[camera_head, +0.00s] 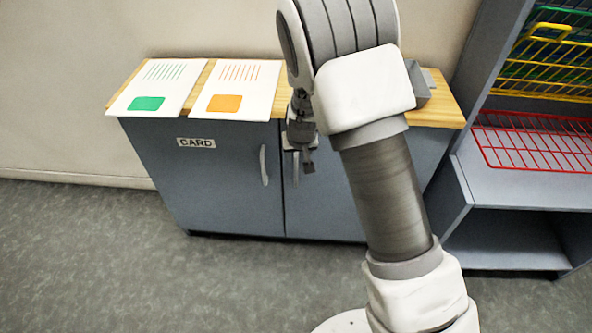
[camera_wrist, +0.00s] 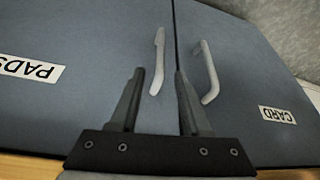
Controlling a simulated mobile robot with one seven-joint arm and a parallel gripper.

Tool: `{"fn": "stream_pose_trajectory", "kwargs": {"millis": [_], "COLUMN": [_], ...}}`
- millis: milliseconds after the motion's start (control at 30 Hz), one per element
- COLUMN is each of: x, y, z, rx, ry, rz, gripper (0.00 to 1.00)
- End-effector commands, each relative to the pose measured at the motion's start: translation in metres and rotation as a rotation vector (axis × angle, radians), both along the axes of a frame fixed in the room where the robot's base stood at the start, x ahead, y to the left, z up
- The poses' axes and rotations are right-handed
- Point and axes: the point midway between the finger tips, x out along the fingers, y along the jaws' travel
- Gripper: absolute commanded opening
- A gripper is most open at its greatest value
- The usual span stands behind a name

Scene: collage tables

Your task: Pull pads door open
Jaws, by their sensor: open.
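The grey-blue pads door (camera_head: 325,210) is the right-hand cabinet door in the head view, partly behind my arm, and looks closed. In the wrist view the pads door (camera_wrist: 90,35) is on the left with its upside-down PADS label (camera_wrist: 30,68). Its pale bar handle (camera_wrist: 158,60) shows between and just beyond my fingertips; contact cannot be told. My gripper (camera_wrist: 160,72) is open and empty. In the head view my gripper (camera_head: 303,160) points down in front of the door's upper left part and largely hides that handle.
The card door (camera_head: 220,185) beside it is closed; its handle (camera_wrist: 208,72) is close right of my fingers in the wrist view. Sheets with green (camera_head: 160,85) and orange (camera_head: 238,90) patches lie on the wooden top. A shelf rack (camera_head: 530,140) stands right. Floor in front is clear.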

Motion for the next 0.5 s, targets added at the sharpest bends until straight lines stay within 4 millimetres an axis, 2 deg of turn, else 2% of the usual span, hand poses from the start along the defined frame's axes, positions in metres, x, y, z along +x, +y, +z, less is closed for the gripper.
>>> {"fn": "stream_pose_trajectory", "kwargs": {"millis": [33,200,333,500], "x": [0.004,0.018,0.025,0.030], "y": [0.001,0.002,0.004,0.006], "z": [-0.016,-0.047,-0.064,-0.075], "rx": [-0.002,-0.001,0.000,0.001], "ry": [0.002,0.001,0.001,0.000], "rz": [0.001,0.000,0.000,0.001], "gripper": [0.47,0.47,0.47,0.47]}}
